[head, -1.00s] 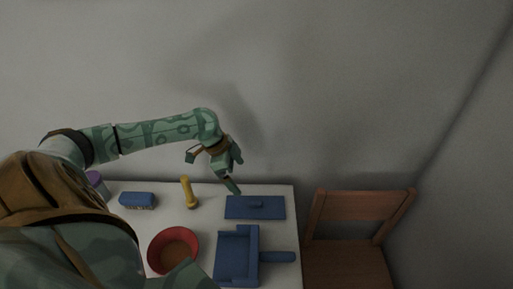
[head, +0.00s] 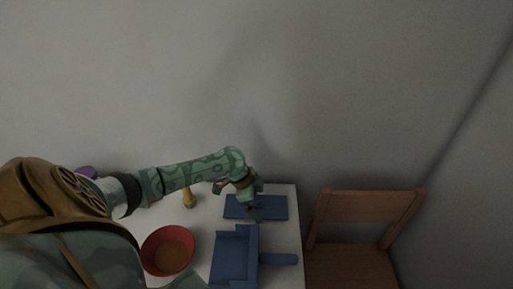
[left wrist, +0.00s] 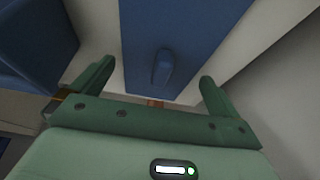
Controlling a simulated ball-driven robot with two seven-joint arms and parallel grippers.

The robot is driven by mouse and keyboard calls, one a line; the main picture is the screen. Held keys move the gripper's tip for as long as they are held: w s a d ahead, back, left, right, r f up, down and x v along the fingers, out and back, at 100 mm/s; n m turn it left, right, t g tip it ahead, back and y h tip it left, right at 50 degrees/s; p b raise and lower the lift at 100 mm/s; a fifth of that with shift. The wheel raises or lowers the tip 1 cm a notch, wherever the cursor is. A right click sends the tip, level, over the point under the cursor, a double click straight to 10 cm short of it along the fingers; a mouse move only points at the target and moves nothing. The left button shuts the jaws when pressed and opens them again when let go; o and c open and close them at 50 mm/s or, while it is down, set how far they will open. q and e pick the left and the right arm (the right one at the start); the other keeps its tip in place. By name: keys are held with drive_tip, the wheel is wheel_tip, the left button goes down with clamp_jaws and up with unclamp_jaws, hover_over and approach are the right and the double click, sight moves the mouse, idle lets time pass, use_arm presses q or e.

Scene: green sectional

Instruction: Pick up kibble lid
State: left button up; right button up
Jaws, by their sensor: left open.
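The kibble lid appears to be the flat blue rectangular plate (head: 277,207) with a small raised handle, lying on the far right part of the white table. My left gripper (head: 240,202) is over its left part in the head view. In the left wrist view, the lid (left wrist: 190,25) lies beneath the gripper, and its blue handle (left wrist: 163,67) shows between the two open green fingers (left wrist: 156,72). The fingers are apart from the handle, and nothing is held. My right gripper is not in view.
A blue open container (head: 233,256) with a side handle stands in front of the lid. A red bowl (head: 168,250) with brown contents and a yellow object (head: 189,199) are further left on the table (head: 207,215). A wooden chair (head: 370,207) stands at the right.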

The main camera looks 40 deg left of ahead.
use_arm(q)
drive_tip(key=shift+w+f, duration=0.1)
drive_tip(key=shift+f, duration=0.3)
drive_tip(key=c, duration=0.9)
